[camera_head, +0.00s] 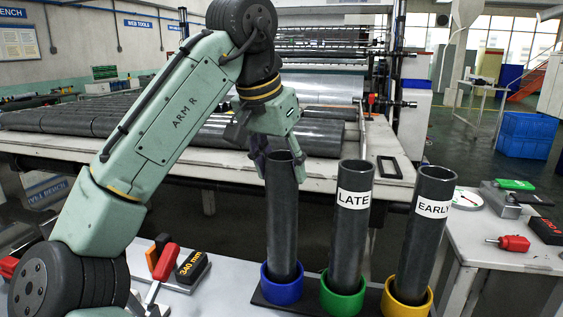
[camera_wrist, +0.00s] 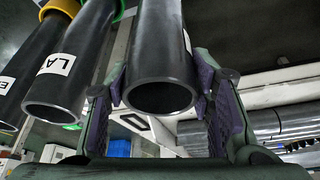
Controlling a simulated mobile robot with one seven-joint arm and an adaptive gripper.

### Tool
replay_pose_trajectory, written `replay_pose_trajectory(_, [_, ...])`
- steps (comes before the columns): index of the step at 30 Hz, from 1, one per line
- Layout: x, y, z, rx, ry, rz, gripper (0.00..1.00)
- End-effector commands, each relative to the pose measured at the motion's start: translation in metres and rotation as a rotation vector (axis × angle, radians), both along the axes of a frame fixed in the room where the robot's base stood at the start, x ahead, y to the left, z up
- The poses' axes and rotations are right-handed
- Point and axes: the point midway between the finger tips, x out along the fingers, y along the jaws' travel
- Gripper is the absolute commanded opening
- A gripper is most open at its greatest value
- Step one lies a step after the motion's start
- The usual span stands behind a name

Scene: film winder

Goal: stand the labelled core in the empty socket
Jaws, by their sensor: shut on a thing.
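A dark grey core (camera_head: 282,215) stands upright with its lower end inside the blue socket (camera_head: 281,288); I cannot tell whether it rests on the bottom. My gripper (camera_head: 279,162) is shut on this core near its top rim. In the wrist view the core (camera_wrist: 160,50) lies between my two finger pads (camera_wrist: 160,88), with a sliver of white at its right edge, maybe a label. The core marked LATE (camera_head: 347,245) stands in the green socket (camera_head: 342,299). The core marked EARLY (camera_head: 422,240) stands in the yellow socket (camera_head: 405,302), leaning slightly right in the picture.
The sockets sit close together on a dark base on the front bench. A red-handled tool (camera_head: 165,262) and a block reading 340 mm (camera_head: 192,267) lie to the left. A side table (camera_head: 500,235) with tools stands right. A winder machine (camera_head: 320,60) with dark rolls is behind.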

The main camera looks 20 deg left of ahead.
Motion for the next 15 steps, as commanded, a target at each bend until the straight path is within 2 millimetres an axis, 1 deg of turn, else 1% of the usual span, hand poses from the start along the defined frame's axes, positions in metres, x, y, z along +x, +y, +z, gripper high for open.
replay_pose_trajectory(6, [-0.0001, -0.0003, -0.0060, 0.000, -0.001, -0.001, 0.12])
replay_pose_trajectory(13, [-0.0001, -0.0003, -0.0071, 0.001, 0.001, -0.001, 0.12])
replay_pose_trajectory(14, [0.0000, -0.0003, -0.0072, 0.001, 0.001, -0.001, 0.49])
replay_pose_trajectory(15, [-0.0001, -0.0003, -0.0074, 0.001, 0.001, -0.001, 0.52])
